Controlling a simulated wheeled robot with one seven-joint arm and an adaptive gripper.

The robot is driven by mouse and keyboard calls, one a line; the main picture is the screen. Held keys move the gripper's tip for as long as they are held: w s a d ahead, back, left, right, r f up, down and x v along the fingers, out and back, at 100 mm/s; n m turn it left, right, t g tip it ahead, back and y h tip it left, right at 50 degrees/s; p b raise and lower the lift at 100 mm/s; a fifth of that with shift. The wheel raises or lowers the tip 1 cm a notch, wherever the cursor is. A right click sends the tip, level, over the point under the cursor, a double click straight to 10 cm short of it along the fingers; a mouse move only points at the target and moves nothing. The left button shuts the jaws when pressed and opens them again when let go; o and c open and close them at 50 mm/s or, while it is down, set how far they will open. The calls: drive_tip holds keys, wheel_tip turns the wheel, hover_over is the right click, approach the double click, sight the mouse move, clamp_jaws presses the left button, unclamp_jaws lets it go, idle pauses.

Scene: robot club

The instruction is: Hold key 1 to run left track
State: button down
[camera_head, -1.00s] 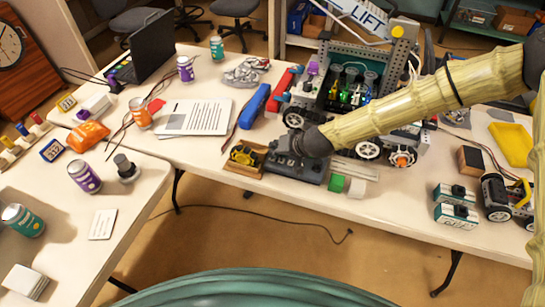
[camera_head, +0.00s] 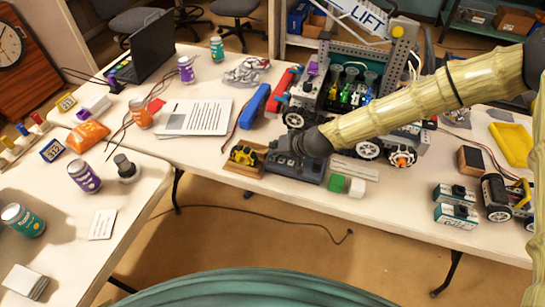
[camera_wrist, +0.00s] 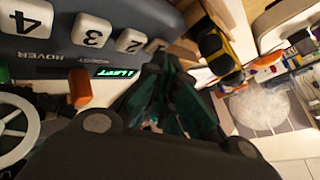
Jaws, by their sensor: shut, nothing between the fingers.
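The grey key console (camera_head: 290,168) lies on the long table, partly covered by the end of my arm. In the wrist view the console (camera_wrist: 130,15) shows pale keys marked 4, 3 and 2, with key 1 (camera_wrist: 155,46) at the end of the row. A small display (camera_wrist: 117,72) is lit green and seems to read "1 LEFT". My gripper (camera_wrist: 158,62) is shut and empty, its fingertips at key 1. They partly hide the key's near side, and I cannot see how far it is pressed. A small yellow tracked model (camera_head: 244,155) sits on a wooden board beside the console.
An orange knob (camera_wrist: 79,87) stands on the console near the fingers. A large wheeled robot (camera_head: 350,90) stands behind my arm. Papers (camera_head: 195,117) lie to the left.

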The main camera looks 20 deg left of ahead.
idle(0.8)
drive_tip(key=shift+r+p, duration=0.4)
drive_tip(key=shift+r, duration=0.4)
drive_tip(key=shift+r, duration=0.1)
wheel_tip(320, 180, up, 5)
drive_tip(key=p, duration=0.2)
drive_tip(key=shift+p, duration=0.4)
